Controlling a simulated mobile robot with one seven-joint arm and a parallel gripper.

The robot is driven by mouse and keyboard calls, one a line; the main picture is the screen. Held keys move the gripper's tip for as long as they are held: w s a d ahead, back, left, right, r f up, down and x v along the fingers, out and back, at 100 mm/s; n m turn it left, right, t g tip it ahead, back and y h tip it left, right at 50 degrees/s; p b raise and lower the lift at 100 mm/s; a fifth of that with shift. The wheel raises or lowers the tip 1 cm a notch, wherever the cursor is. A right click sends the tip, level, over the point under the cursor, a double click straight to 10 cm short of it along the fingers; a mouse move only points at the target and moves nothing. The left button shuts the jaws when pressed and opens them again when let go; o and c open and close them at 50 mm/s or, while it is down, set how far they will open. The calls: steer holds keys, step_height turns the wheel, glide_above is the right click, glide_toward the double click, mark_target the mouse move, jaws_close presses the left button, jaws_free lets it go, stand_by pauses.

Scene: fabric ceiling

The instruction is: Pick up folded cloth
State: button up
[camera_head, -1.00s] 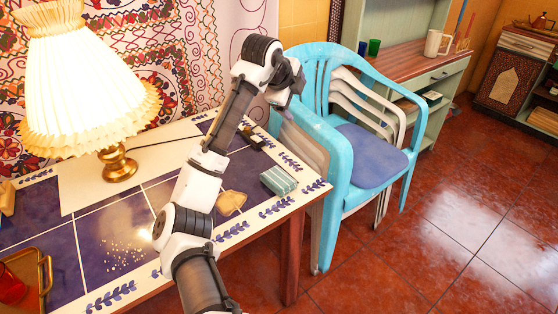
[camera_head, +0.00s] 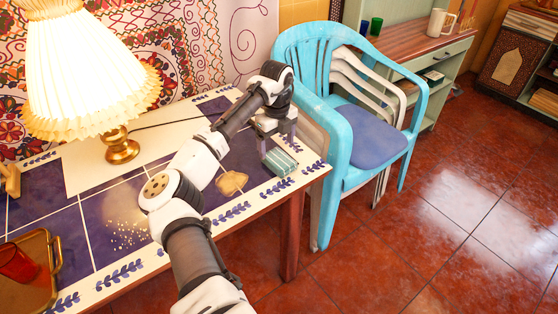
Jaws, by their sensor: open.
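The folded cloth (camera_head: 282,162), teal with pale stripes, lies near the right corner of the tiled table. My gripper (camera_head: 277,146) points down over its back part, with its fingers apart. The fingertips are at or just above the cloth; I cannot tell whether they touch it. The gripper hides part of the cloth's far side.
A tan flat item (camera_head: 231,183) lies on the table (camera_head: 95,223) left of the cloth. A lit lamp (camera_head: 122,148), a tray (camera_head: 45,254) with a red cup (camera_head: 17,264), and scattered crumbs (camera_head: 128,233) are farther left.

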mark_target(279, 158)
steer(key=f, duration=0.1)
steer(key=f+p, duration=0.1)
steer(key=f, duration=0.2)
steer(key=shift+s+d+f+p, duration=0.15)
steer(key=shift+s+d+p, duration=0.15)
steer(key=shift+s, duration=0.1)
steer(key=shift+f, duration=0.4)
steer(key=shift+c, duration=0.3)
steer(key=c, duration=1)
steer(key=shift+r, duration=0.15)
step_height(279, 158, up, 20)
steer(key=shift+f+b, duration=0.1)
steer(key=shift+b, duration=1.1)
